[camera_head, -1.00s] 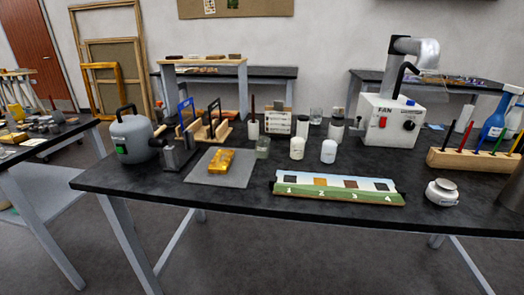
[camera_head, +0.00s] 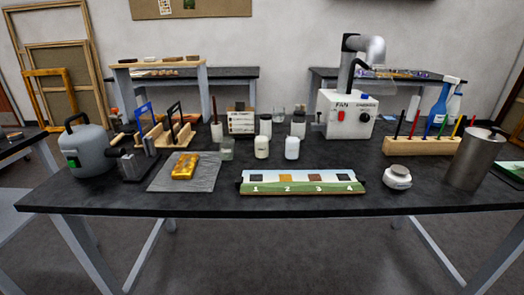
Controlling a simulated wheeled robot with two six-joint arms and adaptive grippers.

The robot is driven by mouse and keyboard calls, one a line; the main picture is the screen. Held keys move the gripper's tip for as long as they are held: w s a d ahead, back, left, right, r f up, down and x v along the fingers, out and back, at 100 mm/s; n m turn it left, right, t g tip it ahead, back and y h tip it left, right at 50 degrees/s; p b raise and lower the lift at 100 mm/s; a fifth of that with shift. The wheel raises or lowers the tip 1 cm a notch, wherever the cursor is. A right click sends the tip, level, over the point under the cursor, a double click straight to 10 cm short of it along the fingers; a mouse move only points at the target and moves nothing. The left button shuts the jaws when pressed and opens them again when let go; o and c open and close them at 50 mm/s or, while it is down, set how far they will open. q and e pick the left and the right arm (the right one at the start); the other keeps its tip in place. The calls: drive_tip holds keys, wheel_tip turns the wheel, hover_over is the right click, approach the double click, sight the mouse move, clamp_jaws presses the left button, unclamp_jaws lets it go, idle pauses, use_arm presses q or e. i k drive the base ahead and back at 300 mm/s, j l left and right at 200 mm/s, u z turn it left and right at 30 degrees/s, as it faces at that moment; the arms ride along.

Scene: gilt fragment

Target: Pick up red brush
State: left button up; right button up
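A wooden block rack (camera_head: 420,147) stands at the right of the black table and holds several thin upright sticks in different colours. One red stick (camera_head: 414,123) stands near the rack's left end. Another stick with a red tip (camera_head: 472,122) shows at its right end, close to a metal cylinder. The sticks are too small to tell which is a red brush. Neither of my grippers is in view.
The metal cylinder (camera_head: 475,160) stands in front of the rack's right end. A fan box (camera_head: 347,114) is behind, left of the rack. The table's front edge is mostly clear.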

sight(414, 127)
drive_tip(key=i+l+z, duration=0.3)
drive_tip(key=z, duration=0.2)
drive_tip(key=i+l+z, duration=0.35)
drive_tip(key=z, duration=0.15)
